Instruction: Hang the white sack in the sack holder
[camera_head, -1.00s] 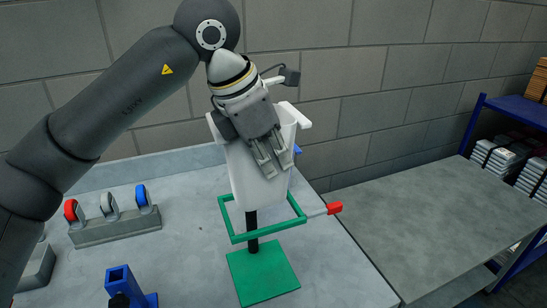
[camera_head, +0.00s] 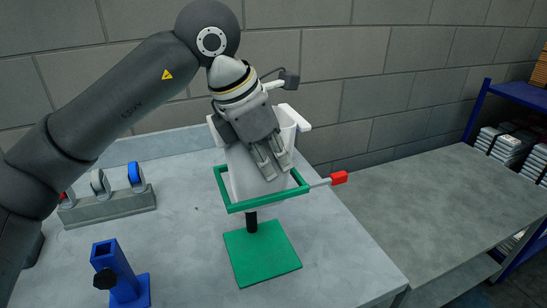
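The white sack (camera_head: 241,168) hangs upright at the sack holder, its mouth up and its lower part within the green frame (camera_head: 234,207). The holder has a green square base (camera_head: 262,255) and a short black post. My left gripper (camera_head: 271,171) points down at the sack; its two grey fingers lie close together across the sack's upper part and hide some of it. It appears shut on the sack, though the exact contact is hidden. My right gripper is out of view.
A red-tipped lever (camera_head: 339,177) sticks out right of the frame. A blue stand (camera_head: 115,272) and a grey block with coloured rings (camera_head: 108,207) stand on the left of the table. A lower grey table (camera_head: 425,205) on the right is clear.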

